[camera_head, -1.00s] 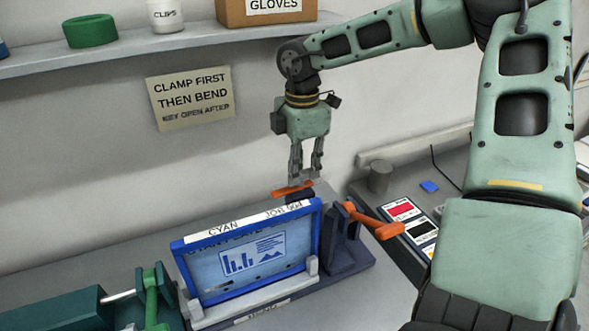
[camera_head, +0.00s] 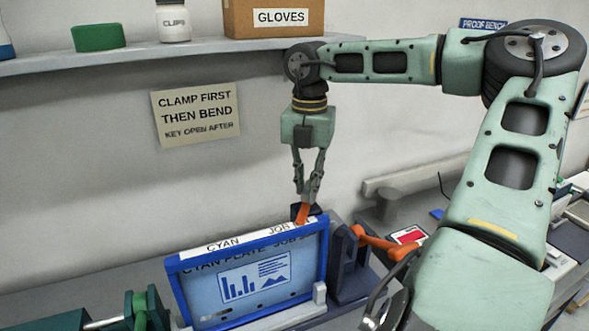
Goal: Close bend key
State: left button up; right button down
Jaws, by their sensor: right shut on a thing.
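The orange bend key (camera_head: 303,214) sits behind the top edge of the blue-framed cyan plate (camera_head: 255,283), at the back of the bending fixture. My right gripper (camera_head: 307,200) comes down from above and is shut on this key. The key's short orange bar now points toward the camera; its lower part is hidden behind the frame. The plate stands tilted in the fixture, with a label reading CYAN and JOB along its top. My left gripper is not in view.
A second orange handle (camera_head: 382,243) sticks out right of the fixture's dark block (camera_head: 350,268). A green clamp (camera_head: 150,308) is at lower left. The shelf (camera_head: 150,52) holds a box (camera_head: 272,16) and a jar (camera_head: 173,20). A sign (camera_head: 196,114) hangs on the wall.

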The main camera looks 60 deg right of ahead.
aim_at(307, 187)
jog(key=n, duration=0.4)
jog(key=shift+r+b, duration=0.1)
jog(key=shift+b, duration=0.3)
jog(key=shift+n, duration=1.6)
jog(key=shift+w, duration=0.1)
jog(key=c, duration=1.7)
grip_release()
notch_tip(307, 187, up, 12)
jog(key=shift+f, duration=0.1)
